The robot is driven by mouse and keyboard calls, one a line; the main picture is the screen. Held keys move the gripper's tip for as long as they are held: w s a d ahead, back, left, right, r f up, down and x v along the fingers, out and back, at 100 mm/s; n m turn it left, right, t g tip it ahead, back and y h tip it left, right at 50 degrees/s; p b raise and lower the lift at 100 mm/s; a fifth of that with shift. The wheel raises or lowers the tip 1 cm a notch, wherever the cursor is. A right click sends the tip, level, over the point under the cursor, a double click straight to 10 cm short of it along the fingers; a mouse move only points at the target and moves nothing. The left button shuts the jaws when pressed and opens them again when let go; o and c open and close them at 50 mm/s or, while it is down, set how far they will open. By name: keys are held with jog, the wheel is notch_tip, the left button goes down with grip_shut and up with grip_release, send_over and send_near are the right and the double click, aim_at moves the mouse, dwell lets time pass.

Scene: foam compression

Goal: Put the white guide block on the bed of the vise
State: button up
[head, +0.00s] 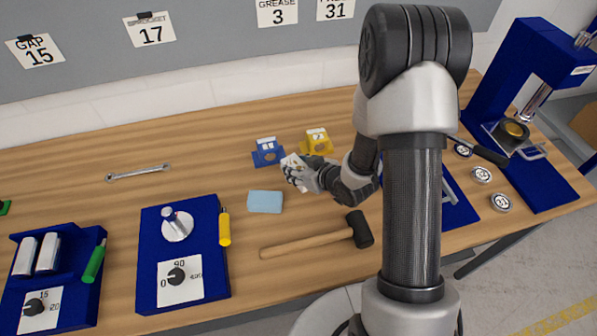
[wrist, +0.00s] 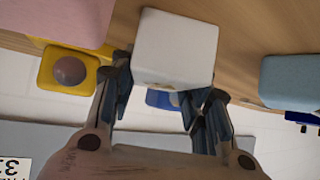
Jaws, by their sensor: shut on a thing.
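The white guide block (wrist: 175,48) is held between the fingers of my gripper (wrist: 160,88) in the wrist view. In the head view the white block (head: 291,165) shows at the end of my gripper (head: 298,173), above the table near the blue and yellow blocks. No vise can be named for certain. A blue fixture (head: 457,211) with metal parts is mostly hidden behind my arm. Another blue fixture (head: 75,268) at the left has two pale rounded pieces, a green handle and a dial.
A blue block (head: 267,155), yellow block (head: 318,141), light-blue pad (head: 265,201) and mallet (head: 305,243) lie around my gripper. A blue fixture (head: 149,231) with a disc and dial stands left. A blue press (head: 550,70) stands right. The table is clear around the wrench (head: 138,173).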

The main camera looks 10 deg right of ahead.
aim_at(298, 168)
grip_shut()
notch_tip(298, 168, up, 20)
jog(key=p, duration=0.7)
jog(key=shift+p, duration=0.35)
